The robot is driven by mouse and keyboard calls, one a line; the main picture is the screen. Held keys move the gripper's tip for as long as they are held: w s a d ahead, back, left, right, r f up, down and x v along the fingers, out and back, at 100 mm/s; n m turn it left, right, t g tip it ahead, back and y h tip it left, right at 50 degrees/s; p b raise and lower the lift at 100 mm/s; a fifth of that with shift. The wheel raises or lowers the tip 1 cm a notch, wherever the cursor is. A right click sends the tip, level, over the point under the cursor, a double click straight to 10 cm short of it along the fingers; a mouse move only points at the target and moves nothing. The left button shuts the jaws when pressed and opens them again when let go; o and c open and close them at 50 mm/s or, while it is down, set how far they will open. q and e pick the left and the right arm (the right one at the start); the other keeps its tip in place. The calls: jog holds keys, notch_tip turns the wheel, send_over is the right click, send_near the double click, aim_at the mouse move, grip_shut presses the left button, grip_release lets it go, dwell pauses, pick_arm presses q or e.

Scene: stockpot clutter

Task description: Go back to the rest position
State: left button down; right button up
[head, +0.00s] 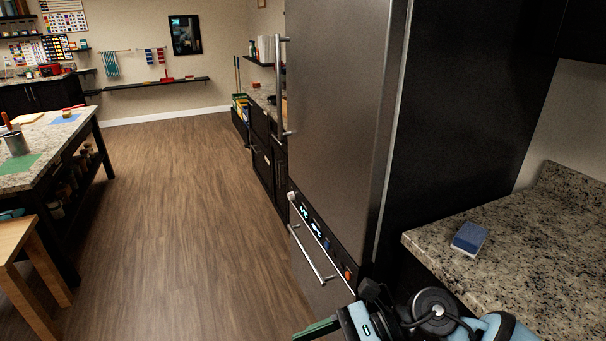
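Part of my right arm shows at the bottom right, in front of the refrigerator's lower drawer and the granite counter. My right gripper (318,328) is at its left end, cut off by the bottom edge. A dark green, finger-like piece shows there, and I cannot tell whether the gripper is open or holds anything. My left gripper is not in view. A metal pot (16,143) stands on the island at the far left, with an orange-handled utensil above it.
A tall steel refrigerator (335,90) stands close in front. The island (45,140) and a wooden stool (22,250) are at left. The wood floor (180,220) between is clear.

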jog(key=d+f+n+t+h+p, duration=0.1)
jog(key=d+f+n+t+h, duration=0.3)
jog(key=n+t, duration=0.9)
jog(key=d+f+n+t+h+p, duration=0.1)
jog(key=d+f+n+t, duration=0.45)
jog(key=n, duration=1.35)
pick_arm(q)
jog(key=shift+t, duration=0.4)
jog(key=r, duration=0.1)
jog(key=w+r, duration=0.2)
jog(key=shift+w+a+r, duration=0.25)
pick_arm(e)
jog(key=s+d+f+m+g+h, duration=0.3)
jog(key=s+f+m, duration=0.3)
jog(key=s+f, duration=0.3)
jog(key=s+d+f+m+g+h, duration=0.3)
jog(key=s+d+f+m, duration=0.3)
jog(key=s, duration=0.5)
notch_tip(320, 180, down, 3)
jog(key=shift+r+m+g+h, duration=0.15)
jog(key=shift+m+g+h, duration=0.25)
jog(key=shift+m, duration=0.2)
jog(key=shift+o, duration=0.3)
